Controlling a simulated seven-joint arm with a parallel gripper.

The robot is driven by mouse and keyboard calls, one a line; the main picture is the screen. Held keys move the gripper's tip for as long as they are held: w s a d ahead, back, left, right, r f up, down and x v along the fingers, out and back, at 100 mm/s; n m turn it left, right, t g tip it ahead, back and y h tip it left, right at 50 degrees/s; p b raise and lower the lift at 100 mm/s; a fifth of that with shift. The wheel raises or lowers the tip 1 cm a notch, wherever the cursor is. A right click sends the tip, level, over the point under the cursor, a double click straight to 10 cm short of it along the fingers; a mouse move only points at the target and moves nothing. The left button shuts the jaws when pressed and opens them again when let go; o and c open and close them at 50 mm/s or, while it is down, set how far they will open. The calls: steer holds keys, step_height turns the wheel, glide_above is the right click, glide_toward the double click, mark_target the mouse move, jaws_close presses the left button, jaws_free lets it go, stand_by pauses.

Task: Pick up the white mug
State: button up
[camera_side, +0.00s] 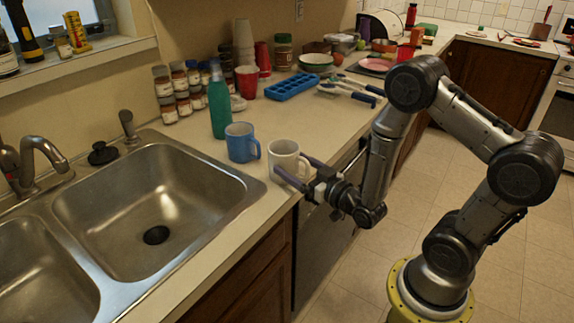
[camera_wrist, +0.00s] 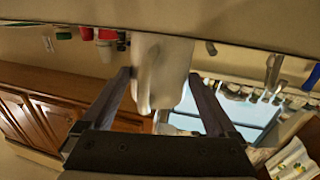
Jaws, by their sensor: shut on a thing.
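The white mug (camera_side: 284,152) stands upright at the counter's front edge, right of the sink, and appears to rest on the counter. My gripper (camera_side: 290,165) reaches in from the right at mug height, with one finger on each side of the mug, and is shut on it. In the wrist view the mug (camera_wrist: 163,62) appears upside down between the two fingers of my gripper (camera_wrist: 159,77). The fingers cover part of the mug's lower side in the side view.
A blue mug (camera_side: 241,143) stands close by on the left, with a green bottle (camera_side: 219,104) behind it. The steel sink (camera_side: 160,200) lies left. A blue ice tray (camera_side: 292,87), spice jars (camera_side: 171,100) and red cups (camera_side: 263,58) stand farther back. Counter right of the mug is clear.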

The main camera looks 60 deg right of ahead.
steer(key=shift+w+r, duration=0.1)
steer(key=shift+r, duration=0.6)
steer(key=s+r, duration=0.1)
steer(key=r, duration=0.1)
steer(key=s+r, duration=0.3)
steer(key=r, duration=0.2)
steer(key=shift+s+a+r, duration=0.1)
steer(key=shift+s+a, duration=0.05)
steer(key=shift+a, duration=0.25)
steer(key=shift+s+a+r, duration=0.35)
steer(key=shift+s+r, duration=0.4)
steer(key=shift+s, duration=0.8)
steer(key=shift+s+a+r, duration=0.3)
steer(key=shift+s+r, duration=0.5)
steer(key=shift+s, duration=0.8)
steer(key=shift+s+a+r, duration=0.35)
steer(key=shift+s+r, duration=0.4)
steer(key=shift+s, duration=0.8)
steer(key=shift+w, duration=0.1)
